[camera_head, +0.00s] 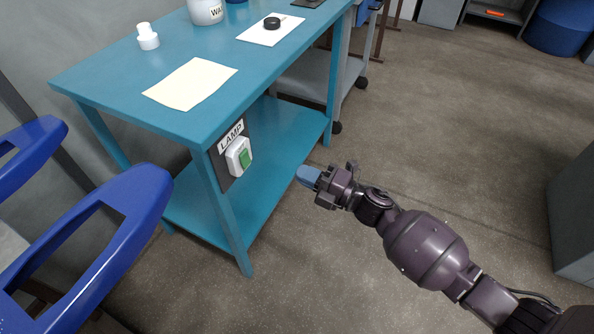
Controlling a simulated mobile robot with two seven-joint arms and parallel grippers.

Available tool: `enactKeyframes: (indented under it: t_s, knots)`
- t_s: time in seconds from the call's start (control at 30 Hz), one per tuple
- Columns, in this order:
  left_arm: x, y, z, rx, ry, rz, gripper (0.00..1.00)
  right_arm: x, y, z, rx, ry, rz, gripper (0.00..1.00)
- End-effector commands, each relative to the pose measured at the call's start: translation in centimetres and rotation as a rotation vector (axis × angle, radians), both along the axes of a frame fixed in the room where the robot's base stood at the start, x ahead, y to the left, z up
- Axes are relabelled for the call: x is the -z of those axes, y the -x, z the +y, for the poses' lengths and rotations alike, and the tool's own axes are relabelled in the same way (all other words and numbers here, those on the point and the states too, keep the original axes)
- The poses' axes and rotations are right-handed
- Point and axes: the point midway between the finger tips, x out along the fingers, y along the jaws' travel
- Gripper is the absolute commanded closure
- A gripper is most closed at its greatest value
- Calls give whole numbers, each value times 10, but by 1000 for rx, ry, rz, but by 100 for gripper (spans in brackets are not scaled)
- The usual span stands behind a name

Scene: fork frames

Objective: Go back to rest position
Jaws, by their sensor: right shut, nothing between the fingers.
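My right gripper (308,176) is shut and empty, its blue fingertips together. It is at the end of my purple arm, which comes in from the lower right. It appears in front of the lower shelf's right end, to the right of the LAMP switch (239,157). The white switch has a green rocker and sits on a dark plate on the blue table's (110,85) side. The gripper appears apart from the switch. My left gripper is not in view.
A cream sheet (191,83), a white bottle-like piece (147,37) and a white card (258,33) with a black disc (271,23) are on the table. Blue chair arms (130,215) fill the lower left. A grey cabinet (574,220) stands right. Floor (450,130) beyond my arm is clear.

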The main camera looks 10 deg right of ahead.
Motion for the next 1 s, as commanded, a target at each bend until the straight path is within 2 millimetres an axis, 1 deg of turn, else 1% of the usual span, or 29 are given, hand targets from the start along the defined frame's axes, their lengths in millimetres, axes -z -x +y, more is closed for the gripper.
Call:
enactKeyframes:
  t_s: [0.47,0.57,0.63,0.77,0.9,1.0]
  knots:
    - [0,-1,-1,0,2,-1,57,0,0,0,0,-1,1,100]
    - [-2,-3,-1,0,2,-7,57,-1,2,-1,7,-7,8,100]
    - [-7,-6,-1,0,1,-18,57,-3,7,-4,26,-28,30,100]
    - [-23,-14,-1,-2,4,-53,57,-11,25,-18,110,-109,119,100]
    - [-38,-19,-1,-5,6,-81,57,-16,53,-40,240,-237,264,100]
    - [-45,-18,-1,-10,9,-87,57,-17,76,-58,333,-330,373,100]
